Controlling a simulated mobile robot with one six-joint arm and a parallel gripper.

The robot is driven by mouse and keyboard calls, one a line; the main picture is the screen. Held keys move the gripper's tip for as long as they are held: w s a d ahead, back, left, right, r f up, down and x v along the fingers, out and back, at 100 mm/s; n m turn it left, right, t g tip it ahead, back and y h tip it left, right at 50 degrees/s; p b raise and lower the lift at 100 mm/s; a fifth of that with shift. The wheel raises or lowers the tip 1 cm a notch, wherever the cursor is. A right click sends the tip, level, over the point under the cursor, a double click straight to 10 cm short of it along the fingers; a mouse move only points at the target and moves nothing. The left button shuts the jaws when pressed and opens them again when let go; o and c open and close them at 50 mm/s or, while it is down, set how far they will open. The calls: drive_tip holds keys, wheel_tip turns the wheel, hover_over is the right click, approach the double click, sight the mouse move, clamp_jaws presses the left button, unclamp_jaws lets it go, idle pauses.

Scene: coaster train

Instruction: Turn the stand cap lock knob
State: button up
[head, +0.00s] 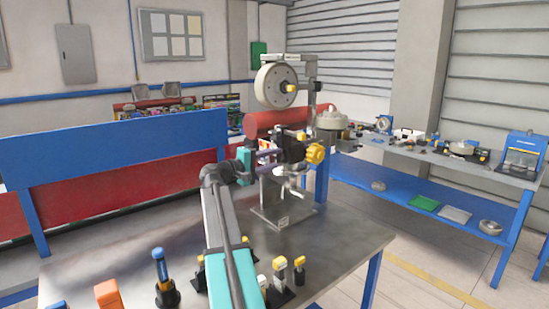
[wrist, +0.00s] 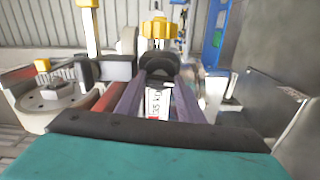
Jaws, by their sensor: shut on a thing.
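A metal stand (head: 283,207) on the grey table carries a dark head (head: 293,148) with a large yellow knob (head: 315,154) on its right side. The yellow knob also shows in the wrist view (wrist: 158,30), beyond my fingertips. My gripper (head: 276,163) reaches the stand from the left. In the wrist view my gripper (wrist: 160,76) has its two purple-grey fingers closed on a dark rounded part (wrist: 160,60) in front of the yellow knob. Whether this part is the stand cap lock knob I cannot tell. A white label (wrist: 155,106) shows between the fingers.
A pale wheel (head: 275,86) sits high on the stand. Small yellow-topped parts (head: 299,264), a blue-handled tool (head: 160,265) and an orange piece (head: 108,293) stand at the table's front. A blue-framed bench (head: 440,170) with parts is at right.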

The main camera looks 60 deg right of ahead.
drive_tip(key=shift+s+f+n, duration=0.1)
drive_tip(key=shift+f+n, duration=0.05)
drive_tip(key=shift+n, duration=0.45)
drive_tip(key=o, duration=0.9)
drive_tip(key=shift+o, duration=0.8)
drive_tip(key=shift+r, duration=0.25)
drive_tip(key=shift+a, duration=0.15)
